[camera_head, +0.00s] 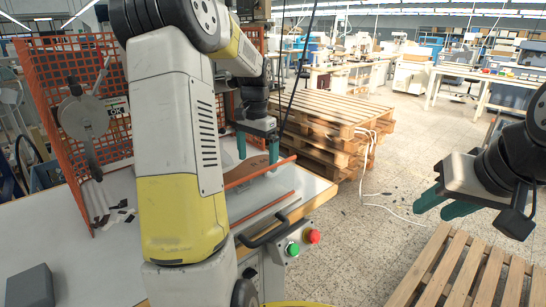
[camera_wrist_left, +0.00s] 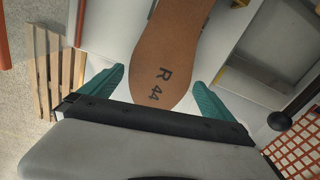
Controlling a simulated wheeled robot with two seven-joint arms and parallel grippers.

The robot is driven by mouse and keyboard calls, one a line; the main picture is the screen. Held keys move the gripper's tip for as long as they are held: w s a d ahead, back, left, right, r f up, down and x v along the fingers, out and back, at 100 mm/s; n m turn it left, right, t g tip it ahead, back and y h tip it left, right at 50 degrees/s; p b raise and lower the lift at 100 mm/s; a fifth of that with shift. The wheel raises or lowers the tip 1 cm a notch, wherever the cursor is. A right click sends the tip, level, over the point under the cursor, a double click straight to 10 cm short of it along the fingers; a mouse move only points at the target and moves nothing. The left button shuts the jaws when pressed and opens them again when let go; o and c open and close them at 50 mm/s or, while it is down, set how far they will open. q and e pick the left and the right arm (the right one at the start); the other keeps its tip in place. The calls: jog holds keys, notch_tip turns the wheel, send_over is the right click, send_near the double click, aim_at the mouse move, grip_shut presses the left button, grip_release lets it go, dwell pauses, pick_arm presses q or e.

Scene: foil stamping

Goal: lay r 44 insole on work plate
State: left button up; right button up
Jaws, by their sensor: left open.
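A brown insole (camera_wrist_left: 172,50) marked "R 44" lies on a pale surface (camera_wrist_left: 115,35) in the left wrist view. In the head view the insole (camera_head: 246,170) shows partly, behind my left arm and near red-orange rails. My left gripper (camera_head: 257,150) is open above it. In the left wrist view the teal fingers of my left gripper (camera_wrist_left: 160,88) stand apart on either side of the insole's marked end, with gaps to both edges. I cannot tell which surface is the work plate. My right gripper (camera_head: 446,203) is open and empty at the right, away from the bench.
The white bench (camera_head: 105,260) carries green and red buttons (camera_head: 303,243) on its front side. An orange mesh guard (camera_head: 60,65) and a round-headed lever (camera_head: 82,118) stand at the left. Stacked pallets (camera_head: 325,125) are behind; another pallet (camera_head: 470,270) lies at the lower right.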

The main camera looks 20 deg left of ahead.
pick_arm(q)
notch_tip(320, 180, up, 12)
dwell(0.4)
jog(key=shift+r, duration=0.1)
